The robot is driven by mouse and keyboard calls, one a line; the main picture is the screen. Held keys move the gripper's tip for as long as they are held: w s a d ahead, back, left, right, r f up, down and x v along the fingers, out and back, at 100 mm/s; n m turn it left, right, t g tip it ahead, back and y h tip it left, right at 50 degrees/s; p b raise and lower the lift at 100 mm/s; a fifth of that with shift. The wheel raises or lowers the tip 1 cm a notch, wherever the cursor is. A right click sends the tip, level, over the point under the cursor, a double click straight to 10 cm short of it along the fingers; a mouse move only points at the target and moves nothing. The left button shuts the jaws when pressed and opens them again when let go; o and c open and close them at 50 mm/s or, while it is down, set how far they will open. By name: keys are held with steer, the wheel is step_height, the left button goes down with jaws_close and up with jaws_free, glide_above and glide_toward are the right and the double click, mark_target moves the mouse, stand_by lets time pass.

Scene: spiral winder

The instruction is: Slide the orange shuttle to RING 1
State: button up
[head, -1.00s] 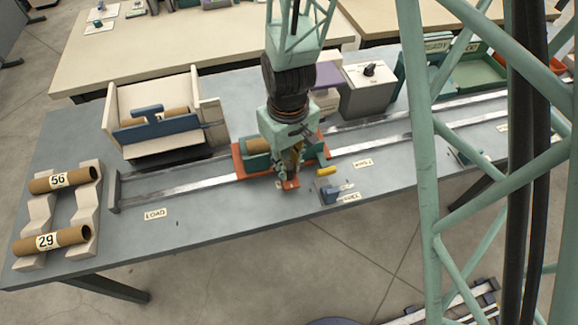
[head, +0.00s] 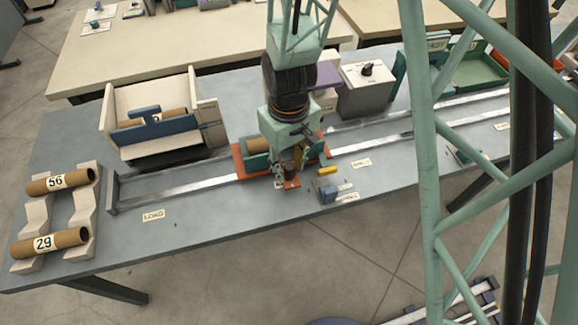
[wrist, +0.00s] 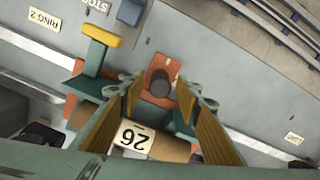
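The orange shuttle (head: 241,165) sits on the rails near the middle of the table. Its green cradle holds a brown tube (head: 258,146), labelled 26 in the wrist view (wrist: 176,149). A dark round knob (wrist: 160,83) stands on the shuttle's orange front tab (wrist: 165,66). My gripper (head: 290,178) is over the front of the shuttle. In the wrist view its two fingers (wrist: 160,105) are spread, one on each side of the knob, with gaps visible. Whether the fingertips are level with the knob is unclear. A RING label (head: 361,163) lies right of the shuttle; in the wrist view (wrist: 45,20) it resembles RING 2.
A yellow piece (head: 327,171) and a blue block (head: 328,195) by a STOP label lie right of my gripper. The LOAD label (head: 153,215) is at the left. Tubes 56 (head: 60,181) and 29 (head: 48,242) rest on a rack. Rails (head: 460,118) continue right.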

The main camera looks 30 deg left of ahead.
steer(key=shift+r, duration=0.15)
step_height(320, 180, up, 12)
stand_by(1.0)
steer(key=shift+a, duration=0.1)
stand_by(0.4)
